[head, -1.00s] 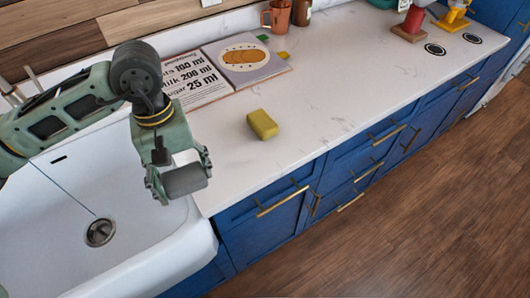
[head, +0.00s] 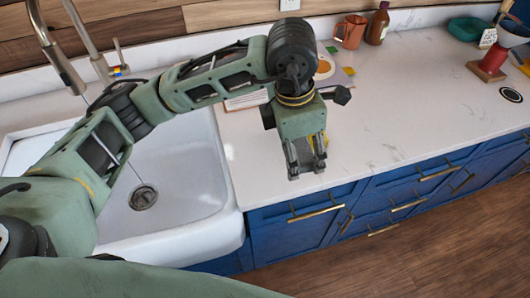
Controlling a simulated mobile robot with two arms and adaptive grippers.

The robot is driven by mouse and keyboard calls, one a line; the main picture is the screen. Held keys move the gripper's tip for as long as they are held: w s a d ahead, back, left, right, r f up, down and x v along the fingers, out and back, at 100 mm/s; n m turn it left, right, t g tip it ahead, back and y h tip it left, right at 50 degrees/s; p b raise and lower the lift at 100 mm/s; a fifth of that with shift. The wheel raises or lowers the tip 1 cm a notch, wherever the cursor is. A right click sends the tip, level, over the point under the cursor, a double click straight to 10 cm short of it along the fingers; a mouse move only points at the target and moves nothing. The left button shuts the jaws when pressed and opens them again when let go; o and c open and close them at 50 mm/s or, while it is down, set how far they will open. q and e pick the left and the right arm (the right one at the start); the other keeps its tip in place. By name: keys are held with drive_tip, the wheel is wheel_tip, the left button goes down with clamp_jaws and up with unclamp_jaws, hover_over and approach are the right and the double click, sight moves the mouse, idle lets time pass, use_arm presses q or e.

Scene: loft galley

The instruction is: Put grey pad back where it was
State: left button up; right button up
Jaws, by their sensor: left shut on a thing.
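My left gripper (head: 307,172) points down at the white countertop, right of the sink and near the front edge. It is shut on the grey pad (head: 301,153), which shows as a grey patch between the fingers. I cannot tell whether the pad touches the counter. My right gripper is not in view.
The white sink (head: 185,215) is left of the gripper, with a faucet (head: 60,65) behind it. An open recipe book (head: 245,101) is mostly hidden by my arm. A copper mug (head: 351,31) and brown bottle (head: 378,23) stand at the back.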

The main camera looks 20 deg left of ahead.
use_arm(q)
drive_tip(key=shift+d+r+n, duration=0.1)
drive_tip(key=shift+d+n, duration=0.1)
drive_tip(key=shift+n, duration=0.1)
drive_tip(key=shift+w+a, duration=0.15)
drive_tip(key=shift+w, duration=0.05)
drive_tip(key=p, duration=0.5)
hover_over(266, 155)
drive_tip(key=f, duration=0.6)
drive_tip(key=shift+s+a+f, duration=0.1)
drive_tip(key=shift+s+f, duration=0.2)
drive_tip(key=shift+w+a+f, duration=0.1)
drive_tip(key=shift+a+f, duration=0.05)
drive_tip(key=shift+f, duration=0.05)
wheel_tip(266, 155, down, 3)
drive_tip(key=shift+f+p, duration=0.1)
drive_tip(key=shift+p, duration=0.7)
drive_tip(key=shift+f, duration=0.4)
